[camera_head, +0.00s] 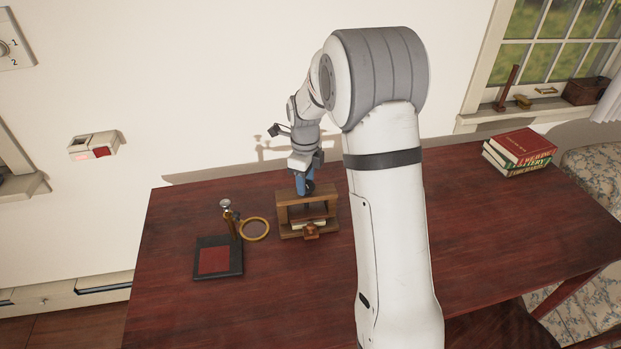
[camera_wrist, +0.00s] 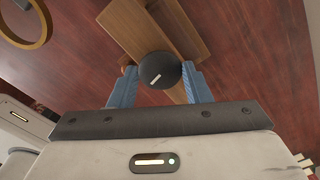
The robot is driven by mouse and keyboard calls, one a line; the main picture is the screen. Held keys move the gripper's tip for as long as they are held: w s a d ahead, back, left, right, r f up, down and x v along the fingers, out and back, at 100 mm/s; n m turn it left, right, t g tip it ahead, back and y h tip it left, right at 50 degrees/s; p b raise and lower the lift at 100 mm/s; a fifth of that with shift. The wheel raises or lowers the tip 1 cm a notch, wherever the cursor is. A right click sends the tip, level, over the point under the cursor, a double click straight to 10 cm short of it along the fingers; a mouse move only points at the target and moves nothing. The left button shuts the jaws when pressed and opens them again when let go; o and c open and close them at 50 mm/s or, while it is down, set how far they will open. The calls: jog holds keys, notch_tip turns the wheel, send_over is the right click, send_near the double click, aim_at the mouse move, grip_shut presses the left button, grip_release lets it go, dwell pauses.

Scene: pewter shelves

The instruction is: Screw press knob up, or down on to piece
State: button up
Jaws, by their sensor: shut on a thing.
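The wooden press (camera_head: 284,212) stands on the dark red table, left of my arm. It is an open frame with a top beam, and a pale piece (camera_head: 306,222) with a small brown block (camera_head: 311,230) shows low at its front. My gripper (camera_head: 307,189) points down over the top of the press. In the wrist view the round black knob (camera_wrist: 160,70), with a pale line on it, sits between the blue fingers of my gripper (camera_wrist: 161,82), which are shut on it. The press's wooden beam (camera_wrist: 130,25) lies beneath the knob. The screw under the knob is mostly hidden.
A brass ring on a stand (camera_head: 254,229) with a dark base and red pad (camera_head: 214,260) is left of the press. Stacked books (camera_head: 519,149) lie at the table's back right. The wall is close behind. The table's front left is clear.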

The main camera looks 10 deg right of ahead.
jog(key=o, duration=1)
jog(key=shift+r, duration=3.9)
